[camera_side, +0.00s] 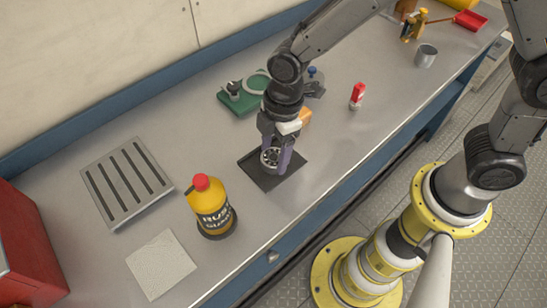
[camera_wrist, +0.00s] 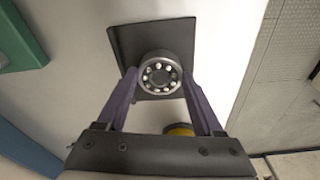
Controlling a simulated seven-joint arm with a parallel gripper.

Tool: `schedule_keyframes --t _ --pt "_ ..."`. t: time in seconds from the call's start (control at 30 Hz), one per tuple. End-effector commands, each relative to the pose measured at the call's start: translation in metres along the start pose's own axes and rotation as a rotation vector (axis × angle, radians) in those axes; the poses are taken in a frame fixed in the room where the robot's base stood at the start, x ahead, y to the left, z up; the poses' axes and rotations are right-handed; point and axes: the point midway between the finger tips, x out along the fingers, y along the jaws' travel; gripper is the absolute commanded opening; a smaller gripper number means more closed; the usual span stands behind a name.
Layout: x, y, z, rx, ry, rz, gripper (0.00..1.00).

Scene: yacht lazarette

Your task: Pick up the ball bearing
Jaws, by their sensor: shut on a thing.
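The ball bearing (camera_wrist: 161,75) is a metal ring with several shiny balls showing in its face. It sits between the two purple fingers of my gripper (camera_wrist: 160,83), which are shut on it. In the side view the bearing (camera_side: 271,157) shows at the fingertips of my gripper (camera_side: 276,162), over a dark square mat (camera_side: 262,178). The mat also shows behind the bearing in the wrist view (camera_wrist: 130,40). I cannot tell whether the bearing touches the mat or is just above it.
A yellow bottle with a red cap (camera_side: 210,210) stands left of the mat. A slotted metal plate (camera_side: 126,181) and a pale square pad (camera_side: 160,264) lie further left. A green fixture (camera_side: 236,101) is behind, and a small red-and-white container (camera_side: 357,95) stands to the right.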

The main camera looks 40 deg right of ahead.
Motion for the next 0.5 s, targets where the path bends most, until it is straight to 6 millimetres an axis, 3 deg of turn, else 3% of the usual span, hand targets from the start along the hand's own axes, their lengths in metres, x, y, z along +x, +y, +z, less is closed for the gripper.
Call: schedule_keyframes --t 0.03,0.23,0.5 --pt "-0.0002 -0.0001 0.0000 0.000 0.000 0.000 0.37" --pt "-0.0003 -0.0001 -0.0001 0.000 0.000 0.000 0.01" --pt "-0.0011 0.0004 -0.0006 0.000 0.002 0.002 0.00"
